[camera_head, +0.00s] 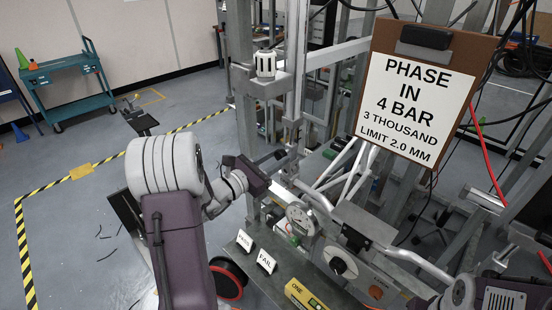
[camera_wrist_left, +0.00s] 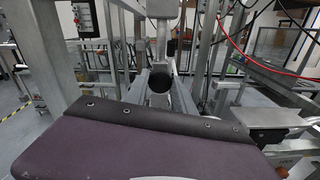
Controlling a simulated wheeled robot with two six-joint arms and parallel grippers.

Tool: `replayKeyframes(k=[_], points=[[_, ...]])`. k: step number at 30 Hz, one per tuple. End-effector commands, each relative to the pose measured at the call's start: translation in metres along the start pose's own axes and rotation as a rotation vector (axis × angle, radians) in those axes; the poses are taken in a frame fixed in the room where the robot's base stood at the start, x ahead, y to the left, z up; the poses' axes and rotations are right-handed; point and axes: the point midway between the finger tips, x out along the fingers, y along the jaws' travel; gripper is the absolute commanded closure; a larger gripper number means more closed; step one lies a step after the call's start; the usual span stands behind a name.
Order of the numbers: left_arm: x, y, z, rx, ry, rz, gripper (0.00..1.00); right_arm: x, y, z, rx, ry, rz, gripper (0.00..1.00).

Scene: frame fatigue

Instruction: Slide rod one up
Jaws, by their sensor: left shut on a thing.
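My left gripper (camera_head: 280,163) reaches in from the left to the test frame in the head view. Its dark fingers are shut at the foot of an upright grey metal piece (camera_head: 291,128), which I take to be rod one. The fingers hide the exact grip. In the left wrist view, a dark round end (camera_wrist_left: 160,84) sits straight ahead, beyond the purple gripper body, with a pale upright above it. My right gripper does not show clearly in either view.
A clipboard (camera_head: 414,92) reading "PHASE IN 4 BAR, 3 THOUSAND, LIMIT 2.0 MM" hangs at the right. A dial gauge (camera_head: 302,219), PASS (camera_head: 244,240) and FAIL (camera_head: 266,261) cards, and a yellow box (camera_head: 305,295) lie near the bench front. Frame uprights crowd the gripper.

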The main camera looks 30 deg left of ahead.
Motion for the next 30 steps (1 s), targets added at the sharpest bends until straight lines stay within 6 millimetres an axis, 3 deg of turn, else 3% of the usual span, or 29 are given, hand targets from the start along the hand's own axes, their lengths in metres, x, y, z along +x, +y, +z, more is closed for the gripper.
replayKeyframes(k=[22, 30], points=[[0.000, 0.000, 0.001, 0.000, 0.000, 0.001, 1.00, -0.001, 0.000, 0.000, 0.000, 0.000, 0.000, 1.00], [0.000, 0.011, 0.052, 0.005, -0.006, 0.002, 1.00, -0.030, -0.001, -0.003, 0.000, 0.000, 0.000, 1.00]])
